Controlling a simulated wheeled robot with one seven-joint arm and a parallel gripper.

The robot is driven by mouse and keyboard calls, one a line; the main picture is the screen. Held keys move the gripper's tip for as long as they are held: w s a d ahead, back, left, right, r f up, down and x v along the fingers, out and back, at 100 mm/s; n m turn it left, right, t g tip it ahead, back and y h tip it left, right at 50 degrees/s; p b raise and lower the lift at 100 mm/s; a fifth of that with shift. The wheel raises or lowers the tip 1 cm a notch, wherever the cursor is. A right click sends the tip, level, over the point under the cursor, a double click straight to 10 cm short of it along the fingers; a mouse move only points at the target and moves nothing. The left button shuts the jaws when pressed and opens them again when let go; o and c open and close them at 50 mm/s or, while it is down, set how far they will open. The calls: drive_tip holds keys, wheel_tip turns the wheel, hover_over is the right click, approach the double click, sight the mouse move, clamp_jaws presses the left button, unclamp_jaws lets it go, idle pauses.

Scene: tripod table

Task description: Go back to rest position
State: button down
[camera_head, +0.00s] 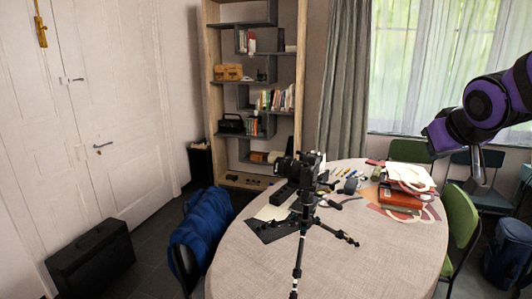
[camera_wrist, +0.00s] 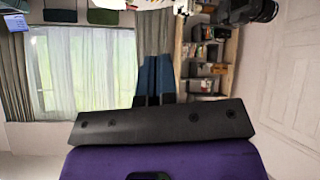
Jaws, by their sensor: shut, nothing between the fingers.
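My gripper (camera_head: 479,176) hangs at the right of the head view, below my purple and black arm. It is above the far right side of the table, apart from the tabletop things. In the wrist view its two dark blue fingers (camera_wrist: 154,78) lie side by side, shut with nothing between them. The oval table (camera_head: 260,262) fills the lower middle of the head view. A black camera on a tripod (camera_head: 300,215) stands at the table's front.
Books and papers (camera_head: 405,190) lie on the table's right side. Green chairs (camera_head: 459,222) stand at the right. A blue jacket (camera_head: 203,230) hangs over a chair at the left. A black case (camera_head: 92,262) is on the floor. A bookshelf (camera_head: 213,100) stands behind.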

drive_tip(key=s+a+f+g, duration=0.1)
drive_tip(key=s+a+g, duration=0.1)
drive_tip(key=s, duration=0.8)
drive_tip(key=s+a+f+g+y, duration=0.1)
drive_tip(key=s+a+g, duration=0.1)
drive_tip(key=s, duration=0.7)
drive_tip(key=shift+s+m+y, duration=0.3)
drive_tip(key=shift+s+m, duration=0.1)
